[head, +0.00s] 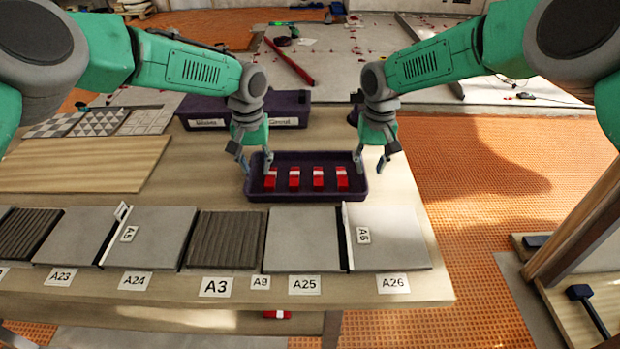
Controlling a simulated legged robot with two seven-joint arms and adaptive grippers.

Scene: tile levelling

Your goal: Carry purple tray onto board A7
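The purple tray (310,196) rests on the wooden table behind the row of tiles, with several red-and-white pieces (294,179) standing in it. My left gripper (254,163) is at the tray's left end, its fingers spread, one at the outside and one over the inside. My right gripper (371,162) is at the right end, fingers also spread, one over the inside and one outside. Both appear apart from the end walls, though contact is hard to tell. No label reading A7 shows in this view.
Grey tiles (303,238) and ribbed dark boards (225,240) line the front edge, labelled A23, A24, A3, A9, A25 and A26. Upright strips (346,237) stand between some tiles. A lidded purple box (290,108) is behind the tray. A bare wooden board (85,165) lies left.

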